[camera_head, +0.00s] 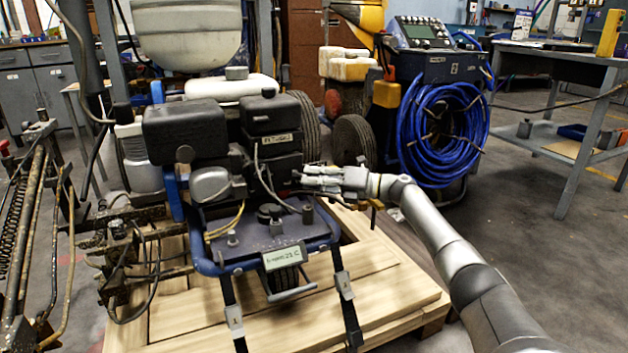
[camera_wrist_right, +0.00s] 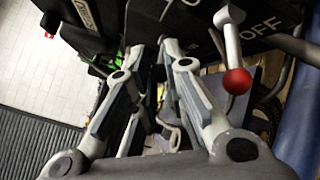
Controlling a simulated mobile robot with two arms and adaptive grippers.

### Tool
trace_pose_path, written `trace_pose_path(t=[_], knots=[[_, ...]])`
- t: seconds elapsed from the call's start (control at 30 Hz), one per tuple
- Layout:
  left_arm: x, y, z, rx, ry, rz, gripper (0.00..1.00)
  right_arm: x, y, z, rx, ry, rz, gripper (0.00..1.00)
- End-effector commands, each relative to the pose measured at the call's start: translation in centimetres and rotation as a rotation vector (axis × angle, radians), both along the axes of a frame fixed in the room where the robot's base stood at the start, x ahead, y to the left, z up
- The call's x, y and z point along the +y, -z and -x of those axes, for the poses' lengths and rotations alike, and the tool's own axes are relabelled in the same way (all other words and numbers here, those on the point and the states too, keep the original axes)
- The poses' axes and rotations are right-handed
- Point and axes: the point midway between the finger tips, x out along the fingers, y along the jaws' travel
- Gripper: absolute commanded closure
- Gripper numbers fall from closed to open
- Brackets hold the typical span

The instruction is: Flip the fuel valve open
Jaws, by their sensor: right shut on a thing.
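The line striper's engine (camera_head: 274,137), with black boxes and hoses, stands above a wooden pallet in the head view. My right gripper (camera_head: 308,177) reaches in from the right and is at the engine's right side. In the right wrist view, the fingers (camera_wrist_right: 176,48) are drawn close together at a dark engine part; what lies between their tips is hard to make out. A lever with a red ball end (camera_wrist_right: 237,80), likely the fuel valve, shows just right of the fingers, beside white "OFF" lettering (camera_wrist_right: 264,26). The ball is outside the fingers. My left gripper is not in view.
The wooden pallet (camera_head: 400,290) lies under the machine. A cart with a coiled blue hose (camera_head: 440,135) stands behind my right arm. Rusty rods and a spring (camera_head: 22,230) are at the left. A grey workbench (camera_head: 560,65) stands at the right, with open floor before it.

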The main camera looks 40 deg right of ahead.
Motion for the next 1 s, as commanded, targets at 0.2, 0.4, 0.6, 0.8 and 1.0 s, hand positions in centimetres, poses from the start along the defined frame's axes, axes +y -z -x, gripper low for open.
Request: trace_pose_path(t=[0.2,0.4,0.6,0.8,1.0], knots=[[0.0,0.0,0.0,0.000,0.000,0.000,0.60,0.1,0.3,0.0,0.005,-0.004,0.002,0.76],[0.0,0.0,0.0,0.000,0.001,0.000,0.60,0.1,0.2,0.0,0.003,-0.002,0.001,0.63],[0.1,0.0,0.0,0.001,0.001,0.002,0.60,0.0,0.1,0.0,0.001,0.000,0.001,0.63],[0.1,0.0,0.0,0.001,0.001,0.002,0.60,-1.0,0.2,1.2,0.003,0.001,0.002,0.63],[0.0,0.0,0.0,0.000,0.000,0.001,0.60,-3.2,0.3,4.2,0.006,0.002,0.004,0.63]])
